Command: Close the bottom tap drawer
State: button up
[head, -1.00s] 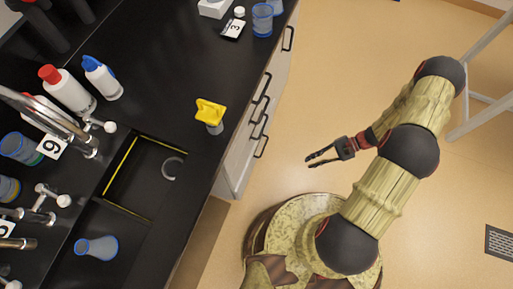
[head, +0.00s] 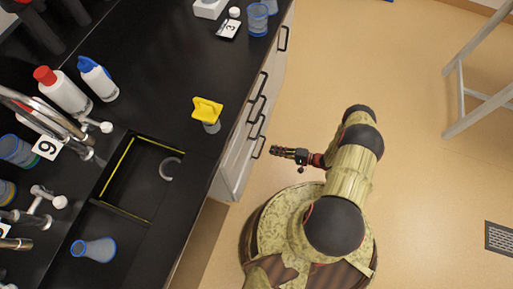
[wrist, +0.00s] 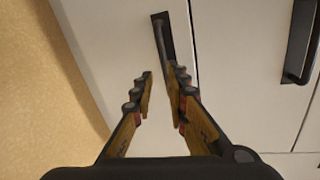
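White drawer fronts with black bar handles line the cabinet side under the black counter. The lowest handle in the head view (head: 259,147) is just left of my gripper (head: 273,152). In the wrist view, a dark handle (wrist: 161,36) stands on a white front (wrist: 105,45) just beyond my fingertips (wrist: 160,73). The fingers are apart with nothing between them. I cannot tell if they touch the handle. How far the bottom drawer stands out is not clear from these views.
Another handle (wrist: 301,40) sits on the neighbouring front. The black counter (head: 165,75) carries a yellow-topped item (head: 207,109), bottles, taps, blue-rimmed beakers and a sink. Open tan floor (head: 410,90) lies right of the cabinet. A pale metal frame (head: 478,100) stands at the upper right.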

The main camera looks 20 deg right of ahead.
aim_at(262, 147)
jog(key=shift+n, duration=0.9)
jog(key=shift+w+r+b+x, duration=0.1)
jog(key=shift+b+x, duration=0.3)
jog(key=shift+x, duration=0.9)
jog(key=shift+w+r+b+x, duration=0.1)
jog(key=shift+b+x, duration=0.3)
jog(key=shift+x, duration=0.9)
jog(key=shift+w+r+b+x, duration=0.15)
jog(key=shift+b+x, duration=0.25)
jog(key=shift+x, duration=0.9)
jog(key=shift+s+d, duration=0.1)
grip_shut()
